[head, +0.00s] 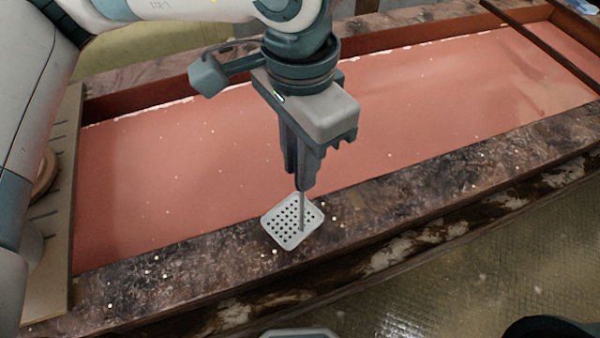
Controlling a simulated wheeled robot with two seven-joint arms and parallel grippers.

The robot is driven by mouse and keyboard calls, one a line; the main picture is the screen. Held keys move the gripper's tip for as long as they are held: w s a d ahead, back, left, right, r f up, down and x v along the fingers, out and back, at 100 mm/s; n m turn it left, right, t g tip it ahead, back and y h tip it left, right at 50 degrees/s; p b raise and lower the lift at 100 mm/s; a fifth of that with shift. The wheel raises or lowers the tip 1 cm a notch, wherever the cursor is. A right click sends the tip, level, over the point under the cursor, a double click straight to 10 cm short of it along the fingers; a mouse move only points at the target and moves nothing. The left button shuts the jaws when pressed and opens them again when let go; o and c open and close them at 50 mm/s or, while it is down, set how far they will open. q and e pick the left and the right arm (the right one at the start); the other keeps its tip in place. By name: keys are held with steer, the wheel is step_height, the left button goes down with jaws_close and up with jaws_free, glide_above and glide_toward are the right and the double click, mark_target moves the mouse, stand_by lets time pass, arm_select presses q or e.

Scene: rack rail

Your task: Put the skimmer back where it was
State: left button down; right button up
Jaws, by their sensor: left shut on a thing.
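The skimmer (285,232) has a pale, square, perforated head and a thin metal handle. My left gripper (305,187) is shut on the handle from above. The head hangs below the fingers and shows over the front stone edge of the red basin. I cannot tell whether it touches the stone. The upper end of the handle is hidden by the gripper. My right gripper is not in view.
The long basin (430,198) has a dark stone rim around a reddish surface (170,170). A dark rail (545,45) crosses its far right end. A wooden board (60,215) with slots stands at the left. Patterned floor lies in front.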

arm_select(q)
steer(key=shift+f+p, duration=1.05)
steer(key=shift+f, duration=0.9)
steer(key=shift+f+b, duration=0.25)
steer(key=shift+b, duration=0.15)
steer(key=c, duration=1.6)
jaws_free()
steer(key=shift+c, duration=0.2)
